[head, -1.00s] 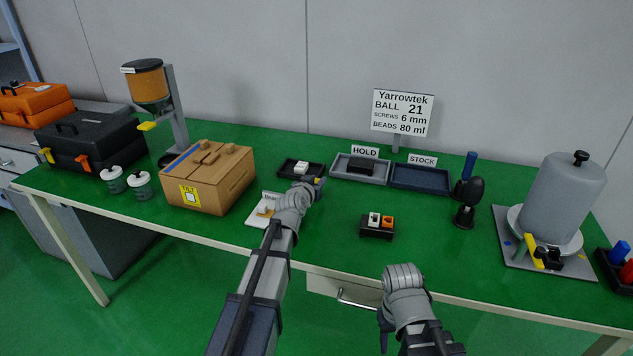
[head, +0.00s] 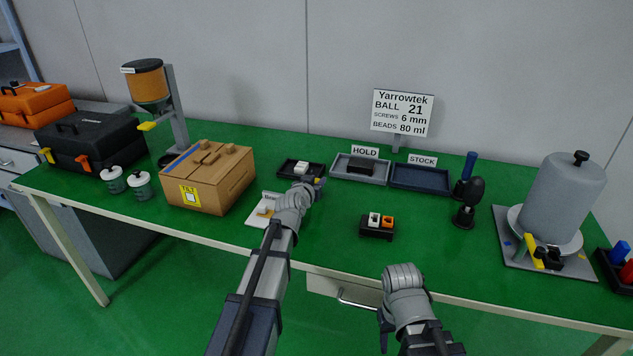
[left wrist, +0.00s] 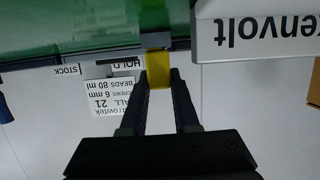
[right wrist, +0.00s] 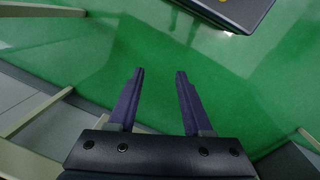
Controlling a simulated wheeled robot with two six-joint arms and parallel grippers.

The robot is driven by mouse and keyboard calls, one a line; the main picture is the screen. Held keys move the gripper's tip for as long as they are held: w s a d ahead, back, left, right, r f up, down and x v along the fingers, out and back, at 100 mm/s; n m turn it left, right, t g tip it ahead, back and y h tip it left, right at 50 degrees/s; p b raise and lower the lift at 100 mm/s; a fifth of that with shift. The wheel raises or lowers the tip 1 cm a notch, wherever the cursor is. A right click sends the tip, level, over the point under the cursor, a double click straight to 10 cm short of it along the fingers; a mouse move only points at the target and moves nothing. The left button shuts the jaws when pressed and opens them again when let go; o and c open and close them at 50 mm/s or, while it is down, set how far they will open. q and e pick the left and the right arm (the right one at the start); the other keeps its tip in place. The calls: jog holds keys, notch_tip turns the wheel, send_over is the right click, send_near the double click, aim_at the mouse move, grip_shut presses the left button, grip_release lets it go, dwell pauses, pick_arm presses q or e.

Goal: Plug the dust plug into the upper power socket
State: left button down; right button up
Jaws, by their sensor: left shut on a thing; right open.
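My left gripper (head: 316,186) is shut on a yellow piece, which I take to be the dust plug (left wrist: 158,72). In the left wrist view it sits between the fingertips, beside the edge of a pale panel (left wrist: 255,32) with upside-down lettering ending in "envolt". I cannot tell whether the plug touches that panel. In the head view a white unit (head: 258,219) stands left of my left gripper, partly hidden by the arm. No socket opening shows clearly. My right gripper (right wrist: 160,75) is open and empty, low in front of the table's edge.
A black tray (head: 283,174) with a white piece lies behind the left gripper. A cardboard box (head: 235,190) stands to its left. HOLD tray (head: 340,171), STOCK tray (head: 422,182) and a black block with white and orange pieces (head: 377,234) are to the right. Green table is clear between them.

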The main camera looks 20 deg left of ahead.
aim_at(317, 180)
pick_arm(q)
jog(key=shift+r+p, duration=1.25)
pick_arm(e)
jog(key=shift+r, duration=1.25)
pick_arm(q)
jog(key=shift+r+p, duration=1.4)
pick_arm(e)
notch_tip(317, 180, up, 3)
jog(key=shift+f, duration=0.15)
